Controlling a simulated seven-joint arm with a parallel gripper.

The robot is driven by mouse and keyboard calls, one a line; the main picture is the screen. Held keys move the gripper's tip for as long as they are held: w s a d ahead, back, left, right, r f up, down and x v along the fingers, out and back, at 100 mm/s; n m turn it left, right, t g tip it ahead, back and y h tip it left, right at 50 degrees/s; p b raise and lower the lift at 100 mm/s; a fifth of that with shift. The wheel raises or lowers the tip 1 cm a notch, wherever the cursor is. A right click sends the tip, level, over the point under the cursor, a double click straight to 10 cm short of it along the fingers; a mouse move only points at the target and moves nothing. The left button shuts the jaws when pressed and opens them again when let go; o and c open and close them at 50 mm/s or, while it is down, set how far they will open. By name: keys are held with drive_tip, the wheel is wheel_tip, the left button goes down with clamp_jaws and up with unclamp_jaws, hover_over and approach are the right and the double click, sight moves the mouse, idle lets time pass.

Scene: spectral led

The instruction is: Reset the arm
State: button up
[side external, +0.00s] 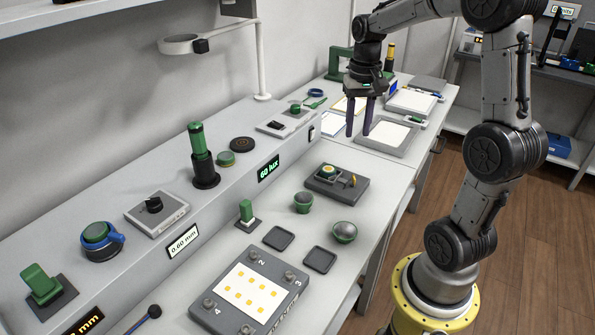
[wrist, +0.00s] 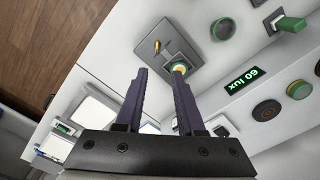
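My gripper (side external: 361,118) hangs from my raised arm with its two dark purple fingers pointing down, above the far part of the bench. The fingers are apart, and nothing shows between them. In the wrist view my gripper (wrist: 158,85) also has its fingers spread. A grey block with a green-and-yellow part and a small yellow lever (wrist: 157,46) lies beyond the fingertips there. The same grey block (side external: 345,190) sits on the lower bench in the side view, nearer the camera than my gripper.
A grey plate with a yellow-dotted white sheet (side external: 250,292) lies at the front. Two green cups (side external: 303,201), (side external: 344,232) and dark square trays (side external: 320,260) stand nearby. The raised shelf holds a green-topped cylinder (side external: 198,140). A lamp arm (side external: 259,50) rises behind. A white-lined tray (side external: 400,147) lies near my gripper.

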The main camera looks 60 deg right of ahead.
drive_tip(key=s+a+r+n+t, duration=0.3)
drive_tip(key=a+r+n, duration=0.3)
drive_tip(key=a, duration=0.7)
drive_tip(key=s+a+f+n+t, duration=0.2)
drive_tip(key=s+a+n, duration=0.2)
drive_tip(key=s+a, duration=0.2)
drive_tip(key=s, duration=0.2)
drive_tip(key=shift+s+a+f+t, duration=0.3)
